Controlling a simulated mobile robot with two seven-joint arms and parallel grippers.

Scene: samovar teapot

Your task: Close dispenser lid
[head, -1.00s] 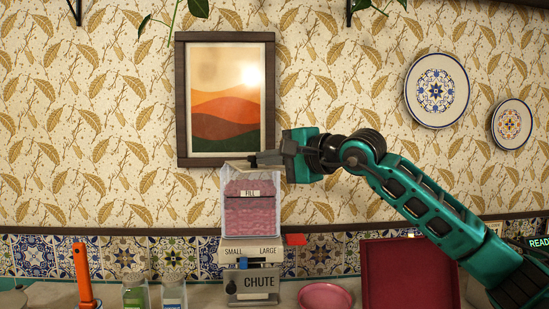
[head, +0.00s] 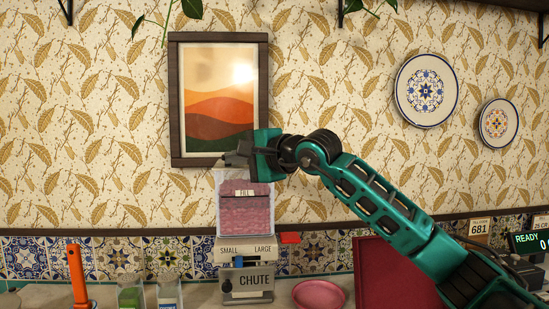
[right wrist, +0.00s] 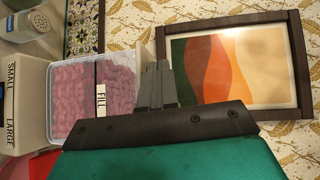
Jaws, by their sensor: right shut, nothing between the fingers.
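The dispenser has a clear hopper (head: 246,212) full of pink contents, a FILL label, and a pale body marked SMALL, LARGE and CHUTE. The hopper also shows in the right wrist view (right wrist: 92,98). My right gripper (head: 230,159) is shut and empty at the hopper's top edge, its fingers pointing left. In the right wrist view its fingers (right wrist: 156,84) are together beside the hopper's top rim. The gripper hides part of the top, so I cannot tell the lid's exact angle or whether the fingers touch it. My left gripper is not in view.
A framed picture (head: 218,100) hangs behind my right gripper. An orange-handled item (head: 77,275) and two small jars (head: 130,292) stand left of the dispenser. A pink bowl (head: 318,295) and a dark red panel (head: 385,275) are to its right.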

